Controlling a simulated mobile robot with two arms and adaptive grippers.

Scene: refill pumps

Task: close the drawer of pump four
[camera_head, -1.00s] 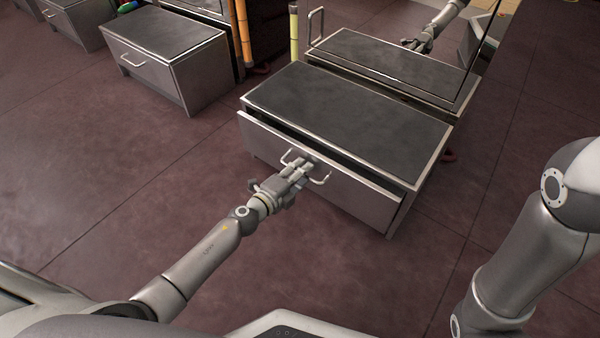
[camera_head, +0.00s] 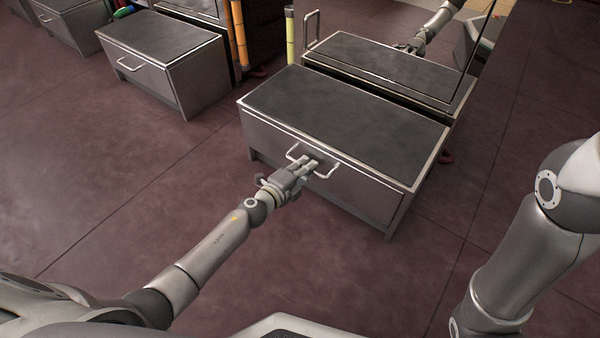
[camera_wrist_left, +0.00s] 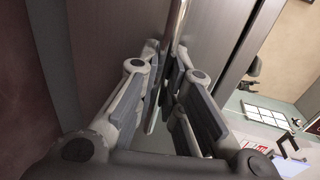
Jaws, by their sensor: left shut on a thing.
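A grey metal drawer (camera_head: 360,198) with a dark-topped cabinet (camera_head: 345,110) stands in front of me. Its front looks flush with the cabinet, with no gap visible under the top. No number marking it as pump four is readable. My left gripper (camera_head: 309,165) is shut on the drawer's bar handle (camera_head: 333,172) at the middle of the front. In the left wrist view the handle (camera_wrist_left: 179,22) runs between the fingers, beside the grey drawer front (camera_wrist_left: 95,40). The fingers hide part of the handle. My right gripper is out of view.
A similar cabinet (camera_head: 165,55) with a handle stands at the back left, with another beyond it. A reflective panel behind the drawer unit appears to mirror it and my arm. Yellow (camera_head: 290,35) and orange posts stand behind. The reddish floor (camera_head: 90,170) at left is clear.

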